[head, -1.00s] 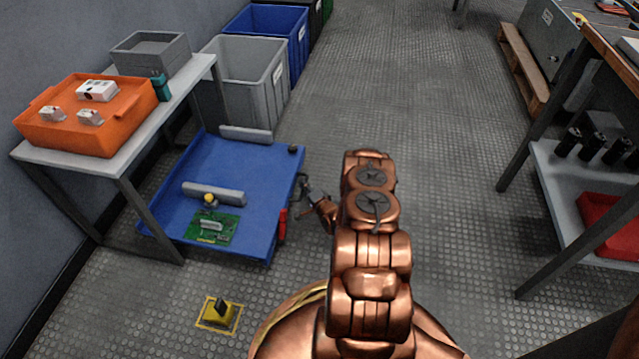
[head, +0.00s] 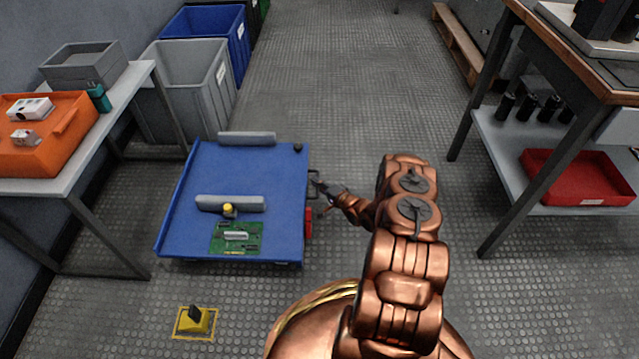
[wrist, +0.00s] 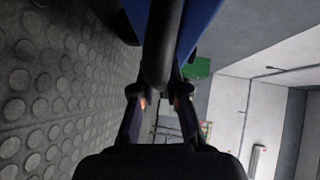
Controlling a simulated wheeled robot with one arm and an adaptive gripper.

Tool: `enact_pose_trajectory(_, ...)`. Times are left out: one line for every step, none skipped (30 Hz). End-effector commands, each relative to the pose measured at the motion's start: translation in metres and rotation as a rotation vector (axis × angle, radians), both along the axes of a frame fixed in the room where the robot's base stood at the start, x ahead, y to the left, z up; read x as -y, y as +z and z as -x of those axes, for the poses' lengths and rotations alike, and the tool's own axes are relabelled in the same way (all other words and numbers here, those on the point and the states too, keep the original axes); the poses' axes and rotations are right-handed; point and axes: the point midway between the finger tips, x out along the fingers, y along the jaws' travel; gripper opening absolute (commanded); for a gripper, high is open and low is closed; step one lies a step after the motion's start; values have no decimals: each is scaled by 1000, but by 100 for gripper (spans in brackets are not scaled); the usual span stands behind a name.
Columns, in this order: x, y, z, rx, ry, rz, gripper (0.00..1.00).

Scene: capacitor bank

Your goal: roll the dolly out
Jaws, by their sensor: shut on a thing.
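The blue dolly (head: 200,165) stands on the floor left of centre in the head view, its right part clear of the table. On its deck lie two grey bars (head: 246,138), a green circuit board (head: 236,238) and a small yellow-topped piece (head: 229,210). A dark handle (head: 313,184) and a red part (head: 308,222) are on its right side. My gripper (head: 321,188) is at that handle. In the wrist view my gripper (wrist: 162,98) has its fingers closed on either side of a dark bar (wrist: 163,45), with the blue deck edge behind.
A table (head: 148,70) with an orange tray (head: 70,125) stands at the left. A yellow wheel chock (head: 195,320) sits on a marked floor square in front of the dolly. Grey (head: 190,95) and blue bins are behind. A workbench (head: 487,150) stands right. The middle aisle is clear.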

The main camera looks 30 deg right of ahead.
Motion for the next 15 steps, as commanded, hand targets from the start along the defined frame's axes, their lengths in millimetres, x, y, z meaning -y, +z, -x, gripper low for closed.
enact_pose_trajectory(-4, -2, 1, -3, 9, -3, 0)
enact_pose_trajectory(-4, -2, 1, -3, 11, -2, 0)
enact_pose_trajectory(-4, -2, 1, -3, 13, -2, 0)
enact_pose_trajectory(-5, -2, 1, -3, 13, -2, 0)
enact_pose_trajectory(-4, -2, 1, -4, 14, -2, 0)
enact_pose_trajectory(-4, -2, 1, -3, 13, -2, 0)
enact_pose_trajectory(-4, -2, 1, -3, 13, -2, 0)
enact_pose_trajectory(-3, -2, 1, -3, 12, -2, 0)
enact_pose_trajectory(-3, -2, 1, -4, 11, -2, 0)
enact_pose_trajectory(-3, -2, 2, -4, 10, -2, 0)
enact_pose_trajectory(-2, -2, 2, -4, 10, -2, 0)
enact_pose_trajectory(-2, -2, 2, -4, 9, -2, 0)
enact_pose_trajectory(-2, -2, 2, -4, 8, -2, 0)
enact_pose_trajectory(-1, -2, 2, -4, 7, -1, 0)
enact_pose_trajectory(-1, -2, 2, -4, 6, -2, 16)
